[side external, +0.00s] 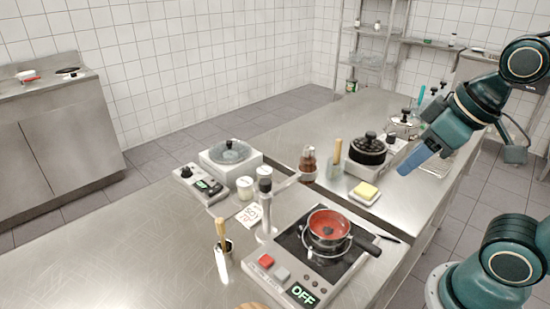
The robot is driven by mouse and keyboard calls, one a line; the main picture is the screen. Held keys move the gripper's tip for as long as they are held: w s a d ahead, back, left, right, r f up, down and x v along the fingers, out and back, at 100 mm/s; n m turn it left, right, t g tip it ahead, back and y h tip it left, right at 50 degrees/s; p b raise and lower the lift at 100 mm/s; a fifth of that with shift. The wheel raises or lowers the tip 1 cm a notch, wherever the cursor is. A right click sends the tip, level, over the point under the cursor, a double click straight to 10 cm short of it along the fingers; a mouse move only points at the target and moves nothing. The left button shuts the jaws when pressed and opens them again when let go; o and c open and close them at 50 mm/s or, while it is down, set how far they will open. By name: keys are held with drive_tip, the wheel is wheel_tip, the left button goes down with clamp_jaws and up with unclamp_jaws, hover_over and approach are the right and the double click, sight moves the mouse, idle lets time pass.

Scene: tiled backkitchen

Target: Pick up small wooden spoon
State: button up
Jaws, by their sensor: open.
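My gripper (405,169) is raised above the right part of the counter, its blue jaw end tilted down and to the left. It is open, and I see nothing between its fingers. I cannot make out a wooden spoon for certain. A light wooden handle (337,151) stands upright in a clear container left of the black-lidded pot, apart from my gripper. The lower ends of both handles are hidden or too small to tell.
A red-filled pan (329,224) sits on a cooking plate (278,275). A black-lidded pot (367,149), a yellow block on a white dish (365,193) and a brown bottle (308,160) stand behind it. A scale (201,185) is at left. The front-left steel counter (130,250) is clear.

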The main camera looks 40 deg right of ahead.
drive_tip(key=w+a+r+n+g, duration=0.2)
drive_tip(key=w+a+r+n, duration=0.15)
drive_tip(key=w+n, duration=0.35)
drive_tip(key=n+g, duration=0.4)
drive_tip(key=n, duration=1)
hover_over(220, 219)
wheel_tip(220, 219, down, 6)
drive_tip(key=shift+f, duration=4.5)
drive_tip(key=shift+f, duration=0.1)
drive_tip(key=shift+a+f, duration=0.1)
drive_tip(key=shift+f, duration=2.4)
